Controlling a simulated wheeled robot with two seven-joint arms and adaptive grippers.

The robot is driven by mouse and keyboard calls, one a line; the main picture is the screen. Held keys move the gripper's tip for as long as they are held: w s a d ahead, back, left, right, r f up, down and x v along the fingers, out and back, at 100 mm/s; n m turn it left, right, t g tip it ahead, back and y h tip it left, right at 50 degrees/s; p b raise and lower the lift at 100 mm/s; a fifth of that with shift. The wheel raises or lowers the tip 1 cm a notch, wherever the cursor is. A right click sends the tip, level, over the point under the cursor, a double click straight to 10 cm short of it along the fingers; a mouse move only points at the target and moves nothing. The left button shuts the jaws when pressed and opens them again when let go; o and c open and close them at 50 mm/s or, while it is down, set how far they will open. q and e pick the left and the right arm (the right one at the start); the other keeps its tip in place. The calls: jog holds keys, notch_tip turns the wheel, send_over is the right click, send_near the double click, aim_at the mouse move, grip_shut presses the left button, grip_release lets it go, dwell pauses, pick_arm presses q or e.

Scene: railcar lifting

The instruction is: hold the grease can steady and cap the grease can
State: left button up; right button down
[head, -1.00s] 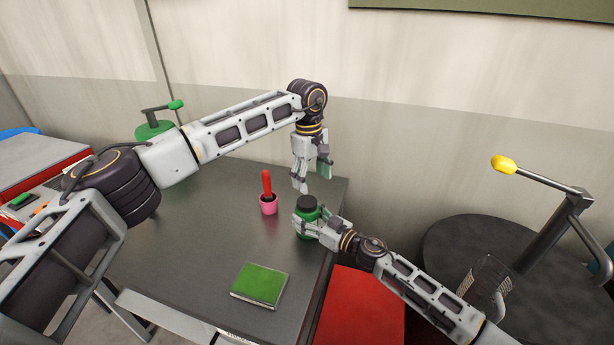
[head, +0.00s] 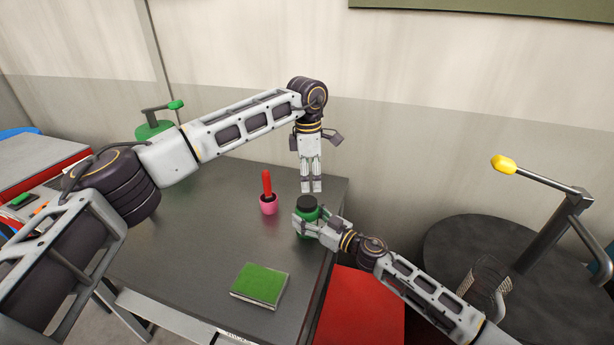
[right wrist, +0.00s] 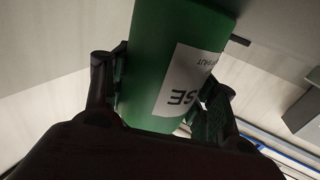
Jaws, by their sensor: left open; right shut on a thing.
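The green grease can (head: 303,231) stands near the right edge of the dark table, with a dark round cap (head: 307,202) on its top. How tightly the cap sits cannot be told. My right gripper (head: 308,222) is shut on the can's side. In the right wrist view, the can (right wrist: 150,70) with its white label is between the fingers (right wrist: 165,95); its top is out of sight there. My left gripper (head: 311,188) points down, open and empty, just above and behind the cap in the picture, with a small visible gap.
A green book-like block (head: 259,286) lies in front on the table (head: 200,260). A red surface (head: 362,308) and a round dark table (head: 450,245) are at right.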

aim_at(307, 201)
pick_arm(q)
jog(key=n, duration=0.7)
jog(key=shift+a, duration=0.2)
jog(key=n, duration=0.7)
jog(key=shift+a, duration=0.15)
jog(key=n, duration=0.7)
jog(key=shift+s+a+n+y, duration=0.1)
jog(key=shift+a+n+y, duration=0.05)
jog(key=shift+n+y, duration=0.15)
jog(key=n, duration=0.6)
jog(key=shift+f, duration=3.95)
